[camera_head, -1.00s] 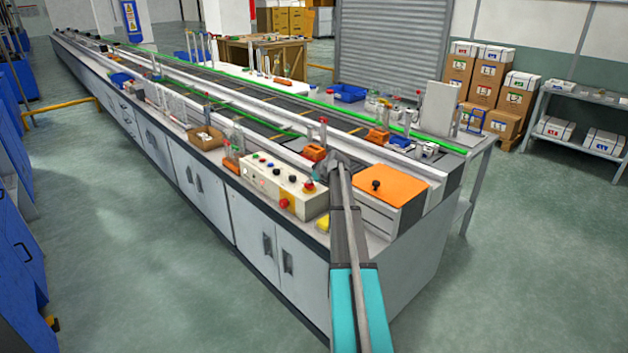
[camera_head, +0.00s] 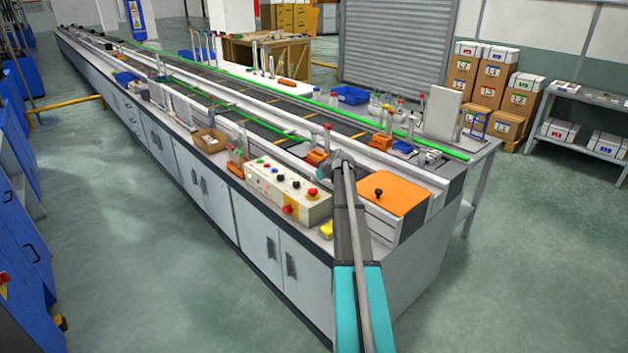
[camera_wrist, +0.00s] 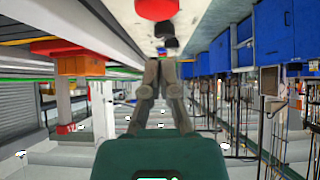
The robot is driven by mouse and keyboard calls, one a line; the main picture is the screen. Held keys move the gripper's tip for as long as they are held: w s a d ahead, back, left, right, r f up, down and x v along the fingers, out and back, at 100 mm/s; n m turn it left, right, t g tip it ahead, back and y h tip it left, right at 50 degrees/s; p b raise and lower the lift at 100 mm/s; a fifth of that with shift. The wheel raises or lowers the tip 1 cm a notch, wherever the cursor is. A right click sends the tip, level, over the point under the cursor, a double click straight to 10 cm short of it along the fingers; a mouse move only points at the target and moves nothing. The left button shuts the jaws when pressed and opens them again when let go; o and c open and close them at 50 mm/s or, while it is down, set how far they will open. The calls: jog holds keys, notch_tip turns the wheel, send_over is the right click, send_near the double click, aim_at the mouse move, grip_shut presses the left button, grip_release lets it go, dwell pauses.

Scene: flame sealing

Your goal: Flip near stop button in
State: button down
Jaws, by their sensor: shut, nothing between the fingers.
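The beige control box (camera_head: 270,188) stands on the near edge of the bench, with a row of small buttons and knobs on top. A red mushroom stop button (camera_head: 312,192) sits at its right end. Another red stop button (camera_head: 288,210) is on its near face, over a yellow patch. My gripper (camera_wrist: 164,62) is shut and empty. In the wrist view a large red button (camera_wrist: 157,8) is cut off at the top, beyond the fingertips and apart from them; which stop button it is I cannot tell. In the head view my arm's end is just right of the box, its fingers unclear.
An orange-topped box (camera_head: 392,192) with a black knob stands right of my arm. A yellow object (camera_head: 327,230) lies at the bench edge beside the control box. A cardboard tray (camera_head: 209,141) and glassware stand farther left. The floor in front is clear.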

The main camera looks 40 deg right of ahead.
jog(key=p+v, duration=0.6)
jog(key=v, duration=0.3)
jog(key=shift+s+r, duration=0.15)
jog(key=shift+r, duration=0.15)
jog(key=shift+d, duration=0.1)
jog(key=s+a+f+g+y, duration=0.1)
jog(key=s+a+f+g, duration=0.1)
jog(key=a, duration=1.3)
jog(key=s+a+f+g+y, duration=0.1)
jog(key=s+a+f+g, duration=0.15)
jog(key=a, duration=1.25)
jog(key=s+a+f+g+h, duration=0.1)
jog(key=s+a+g, duration=0.3)
jog(key=s+a, duration=1.4)
jog(key=a+h, duration=0.1)
jog(key=a, duration=0.2)
jog(key=shift+s+m+g+h, duration=0.15)
jog(key=shift+m+g+h, duration=0.15)
jog(key=shift+m+g, duration=0.1)
